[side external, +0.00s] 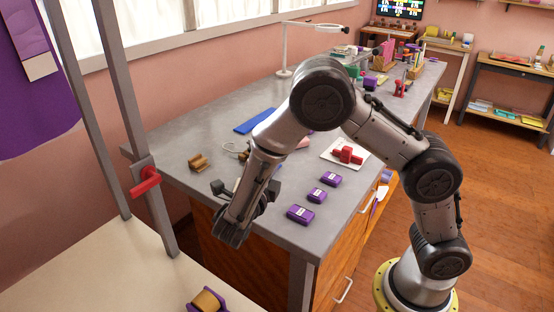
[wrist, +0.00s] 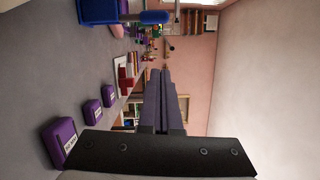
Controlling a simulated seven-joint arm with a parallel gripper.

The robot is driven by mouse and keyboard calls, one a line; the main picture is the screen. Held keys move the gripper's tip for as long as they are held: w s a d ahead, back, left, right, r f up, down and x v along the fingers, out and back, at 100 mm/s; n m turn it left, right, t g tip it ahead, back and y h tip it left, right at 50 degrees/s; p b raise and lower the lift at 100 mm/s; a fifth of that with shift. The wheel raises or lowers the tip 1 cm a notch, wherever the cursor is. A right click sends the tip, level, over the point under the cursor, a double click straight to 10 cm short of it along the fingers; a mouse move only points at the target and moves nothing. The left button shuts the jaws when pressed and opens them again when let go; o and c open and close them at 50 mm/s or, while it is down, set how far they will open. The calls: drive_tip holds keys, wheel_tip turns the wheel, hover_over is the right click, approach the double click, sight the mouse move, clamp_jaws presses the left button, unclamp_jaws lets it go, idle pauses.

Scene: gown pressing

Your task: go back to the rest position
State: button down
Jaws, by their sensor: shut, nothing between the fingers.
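My gripper (side external: 233,236) is at the near left corner of the grey workbench (side external: 188,128), pointing down and apart from every object. In the wrist view its two dark fingers (wrist: 164,74) lie side by side, shut and empty. Three purple labelled boxes stand in a row on the bench: the near one (side external: 300,214), the middle one (side external: 317,195) and the far one (side external: 331,179). They also show at the left of the wrist view, the largest (wrist: 62,140) lowest. My arm hides part of the bench middle.
A red device (side external: 347,156) rests on a white sheet. A metal frame with a red handle (side external: 145,182) stands left. A purple-ended spool (side external: 207,301) sits on the cream surface (side external: 95,275), otherwise clear.

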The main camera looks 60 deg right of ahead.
drive_tip(key=s+d+r+m+g+y, duration=0.2)
drive_tip(key=s+d+r+m+g, duration=0.3)
drive_tip(key=s+d+r+m, duration=0.3)
drive_tip(key=s+d+m+y, duration=0.2)
drive_tip(key=s+m+y, duration=0.3)
drive_tip(key=s+m, duration=0.35)
drive_tip(key=s+a+f+m+t+y, duration=0.2)
drive_tip(key=s+a+m+y, duration=0.4)
drive_tip(key=m, duration=0.3)
drive_tip(key=w+a+m+t+y, duration=0.1)
drive_tip(key=a+m+t+y, duration=0.3)
drive_tip(key=a+m, duration=0.3)
drive_tip(key=m, duration=0.5)
drive_tip(key=shift+w+a+f+y, duration=0.2)
drive_tip(key=shift+a+f+y, duration=0.05)
drive_tip(key=shift+a+y, duration=0.05)
